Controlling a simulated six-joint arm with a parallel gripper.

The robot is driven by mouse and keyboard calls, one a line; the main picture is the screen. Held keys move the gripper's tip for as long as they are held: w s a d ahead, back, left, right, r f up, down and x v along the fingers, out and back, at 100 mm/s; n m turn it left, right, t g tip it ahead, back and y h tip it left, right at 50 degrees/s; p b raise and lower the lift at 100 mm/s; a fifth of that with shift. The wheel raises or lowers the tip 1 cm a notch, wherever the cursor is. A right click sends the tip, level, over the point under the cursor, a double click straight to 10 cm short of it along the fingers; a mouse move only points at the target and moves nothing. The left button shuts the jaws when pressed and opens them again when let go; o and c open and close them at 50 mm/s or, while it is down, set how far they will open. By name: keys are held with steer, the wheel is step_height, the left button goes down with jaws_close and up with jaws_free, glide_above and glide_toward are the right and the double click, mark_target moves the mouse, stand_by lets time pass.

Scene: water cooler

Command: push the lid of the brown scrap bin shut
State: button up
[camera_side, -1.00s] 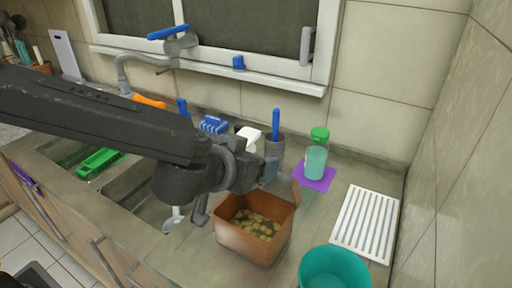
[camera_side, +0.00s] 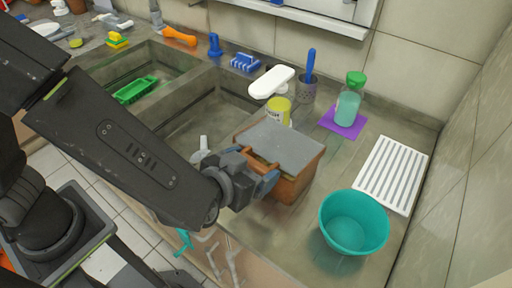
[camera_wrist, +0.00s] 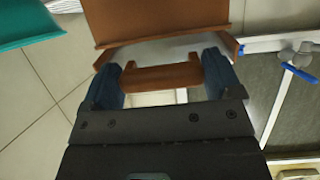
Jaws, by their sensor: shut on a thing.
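The brown scrap bin (camera_side: 296,185) stands on the counter right of the sink in the side view. Its grey-topped lid (camera_side: 282,145) lies over the opening and hides the inside. A narrow gap seems to show under the lid's near-left edge; I cannot tell if it is fully down. My gripper (camera_side: 266,176) is at the bin's near-left side. In the wrist view my gripper (camera_wrist: 162,68) has its blue fingers on either side of a brown handle (camera_wrist: 165,78), shut on it. Brown bin surface (camera_wrist: 150,18) fills the top of that view.
A teal bowl (camera_side: 354,222) stands right of the bin, near a white ribbed rack (camera_side: 392,175). A yellow-labelled container (camera_side: 279,110), a soap bottle (camera_side: 348,106) on a purple mat and a utensil holder (camera_side: 307,91) stand behind. The sink (camera_side: 205,115) lies left.

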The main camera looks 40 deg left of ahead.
steer(key=shift+s+f+t, duration=0.1)
steer(key=shift+f+t, duration=1)
steer(key=shift+f, duration=0.6)
steer(key=o, duration=1.1)
steer(key=shift+r, duration=0.1)
step_height(320, 180, up, 4)
steer(key=shift+f, duration=0.1)
steer(key=w+a+r, duration=0.1)
steer(key=a+r, duration=0.6)
steer(key=a, duration=0.4)
steer(key=shift+w+a, duration=0.3)
